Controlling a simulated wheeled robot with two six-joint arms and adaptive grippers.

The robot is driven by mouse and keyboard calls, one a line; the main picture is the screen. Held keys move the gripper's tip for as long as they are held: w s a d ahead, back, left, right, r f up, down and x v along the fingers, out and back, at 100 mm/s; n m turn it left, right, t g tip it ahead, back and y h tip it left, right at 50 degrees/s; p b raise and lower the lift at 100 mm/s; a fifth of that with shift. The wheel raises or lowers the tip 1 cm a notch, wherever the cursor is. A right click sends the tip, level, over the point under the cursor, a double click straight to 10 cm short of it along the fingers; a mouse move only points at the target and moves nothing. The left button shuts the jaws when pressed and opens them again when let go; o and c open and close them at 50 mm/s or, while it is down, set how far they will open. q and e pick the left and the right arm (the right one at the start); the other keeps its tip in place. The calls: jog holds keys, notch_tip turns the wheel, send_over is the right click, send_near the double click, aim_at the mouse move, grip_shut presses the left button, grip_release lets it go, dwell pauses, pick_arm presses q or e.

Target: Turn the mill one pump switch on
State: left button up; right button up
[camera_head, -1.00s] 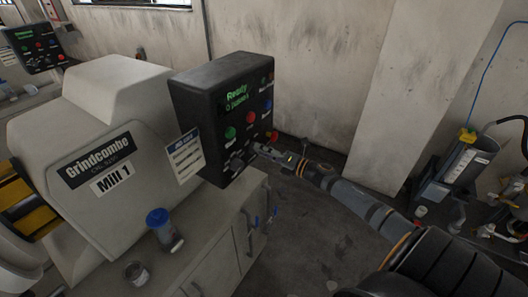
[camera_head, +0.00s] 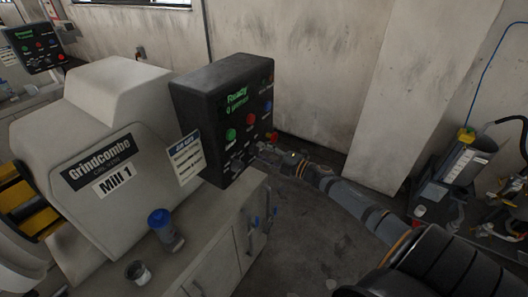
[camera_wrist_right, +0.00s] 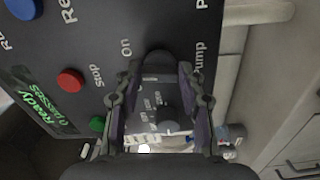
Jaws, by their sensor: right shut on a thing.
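The mill one control box (camera_head: 222,118) is black, with a green lit display and coloured buttons, and stands beside the Mill 1 housing (camera_head: 120,160). My right gripper (camera_head: 258,152) is at the lower part of its front face. In the right wrist view my right gripper (camera_wrist_right: 158,75) is shut on a dark knob, the pump switch (camera_wrist_right: 157,60), between the labels "On" and "Pump". The knob's pointer is mostly hidden, so I cannot tell its setting. A second dark knob (camera_wrist_right: 168,120) lies between the finger bases, apart from the tips. My left gripper is not in view.
A red button (camera_wrist_right: 70,80) and a green button (camera_wrist_right: 97,123) are close to the fingers on the same panel. A blue-lidded jar (camera_head: 163,228) and an open tin (camera_head: 137,272) stand on the cabinet top. The floor (camera_head: 310,225) right of the cabinet is clear.

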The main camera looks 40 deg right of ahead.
jog(key=shift+m+p, duration=0.6)
jog(key=shift+m, duration=1.5)
jog(key=shift+f, duration=0.1)
jog(key=o, duration=1.2)
jog(key=shift+c, duration=0.2)
jog(key=v, duration=1.2)
jog(key=shift+d+f, duration=0.1)
